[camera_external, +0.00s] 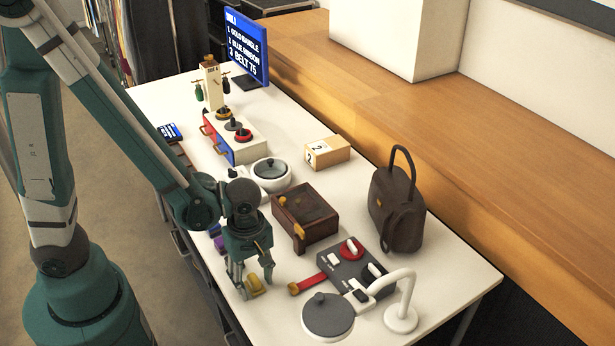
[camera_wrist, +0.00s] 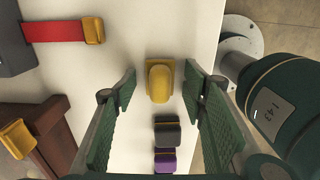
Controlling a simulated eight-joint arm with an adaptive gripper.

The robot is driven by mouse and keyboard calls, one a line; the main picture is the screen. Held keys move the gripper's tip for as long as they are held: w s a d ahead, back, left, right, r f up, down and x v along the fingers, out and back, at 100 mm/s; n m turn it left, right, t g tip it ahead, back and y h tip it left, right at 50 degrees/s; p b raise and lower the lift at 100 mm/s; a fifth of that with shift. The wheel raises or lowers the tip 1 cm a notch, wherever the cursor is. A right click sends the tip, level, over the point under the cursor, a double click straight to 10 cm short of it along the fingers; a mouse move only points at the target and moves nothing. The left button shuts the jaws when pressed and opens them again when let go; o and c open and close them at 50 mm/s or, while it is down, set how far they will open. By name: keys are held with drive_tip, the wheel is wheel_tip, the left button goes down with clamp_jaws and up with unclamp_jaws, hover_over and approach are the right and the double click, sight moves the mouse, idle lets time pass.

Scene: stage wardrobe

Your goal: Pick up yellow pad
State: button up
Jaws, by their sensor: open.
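The yellow pad (camera_wrist: 159,82) lies on the white table, a small rounded block on a flat yellow base. In the external view the yellow pad (camera_external: 255,286) shows low at the table's front edge, close to my fingertips. My gripper (camera_external: 252,283) is open and points down over it. In the wrist view my gripper (camera_wrist: 160,85) has its two green fingers spread, one to each side of the pad's line. The pad sits between the fingertips with clear gaps on both sides. I cannot tell how far above the table the fingertips are.
A dark grey pad (camera_wrist: 167,131) and a purple pad (camera_wrist: 165,160) lie in line with the yellow one. A brown wooden box (camera_external: 305,213) stands behind my gripper. A red strap (camera_external: 308,284) from a grey switch panel (camera_external: 352,262) lies to the right. The table edge is close.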

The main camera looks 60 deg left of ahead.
sight(253, 278)
drive_tip(key=shift+c, duration=0.5)
drive_tip(key=c, duration=0.9)
drive_tip(key=shift+r, duration=0.15)
drive_tip(key=shift+r+p, duration=1.75)
drive_tip(key=shift+r, duration=3.1)
